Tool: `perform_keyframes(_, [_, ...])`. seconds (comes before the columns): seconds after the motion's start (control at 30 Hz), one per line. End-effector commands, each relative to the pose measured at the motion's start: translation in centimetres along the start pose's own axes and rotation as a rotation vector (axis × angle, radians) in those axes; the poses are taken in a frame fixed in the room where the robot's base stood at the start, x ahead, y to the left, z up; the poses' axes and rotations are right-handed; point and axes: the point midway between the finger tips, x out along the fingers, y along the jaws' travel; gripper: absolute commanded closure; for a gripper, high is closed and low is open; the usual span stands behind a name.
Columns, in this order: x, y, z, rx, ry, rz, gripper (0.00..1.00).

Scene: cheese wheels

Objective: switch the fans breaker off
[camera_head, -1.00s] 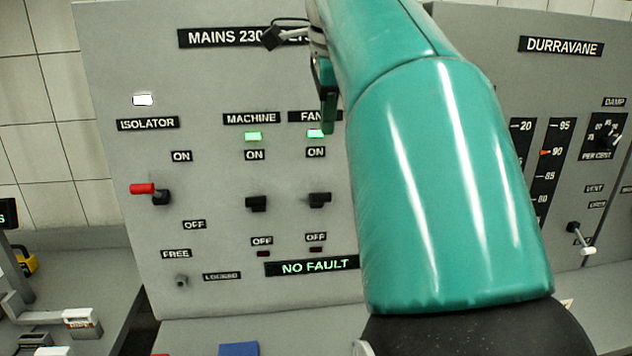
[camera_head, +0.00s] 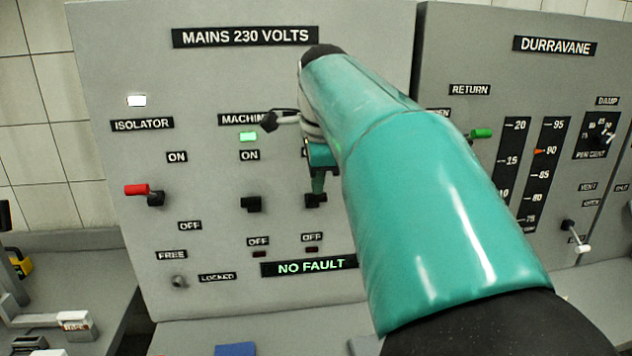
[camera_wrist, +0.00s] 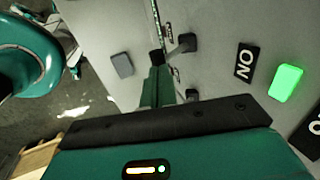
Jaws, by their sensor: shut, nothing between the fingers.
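The fans breaker (camera_head: 316,201) is a black lever on the grey mains panel, right of the similar machine breaker (camera_head: 250,204). It stands between an ON label hidden by my arm and an OFF label (camera_head: 312,237). My gripper (camera_head: 318,188) is shut and empty, pointing down just above the fans lever. Its tip seems to meet the lever, but contact is not certain. The wrist view shows the narrow closed fingers (camera_wrist: 157,58) close to the panel's black levers. The fans name and upper lamp are hidden by my arm.
The isolator (camera_head: 150,194) with its red handle is at left. The machine's green lamp (camera_head: 249,136) is lit. A NO FAULT display (camera_head: 310,266) sits below the breakers. The Durravane panel (camera_head: 555,45) with levers stands at right. A blue block (camera_head: 235,349) lies in front.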

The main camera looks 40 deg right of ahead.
Motion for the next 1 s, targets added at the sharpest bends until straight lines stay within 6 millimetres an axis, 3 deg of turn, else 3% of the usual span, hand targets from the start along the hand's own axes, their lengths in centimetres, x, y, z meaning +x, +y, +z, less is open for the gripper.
perform_keyframes(1.0, [1.3,0.55,0.01,0.0,-0.001,-0.103,1.0])
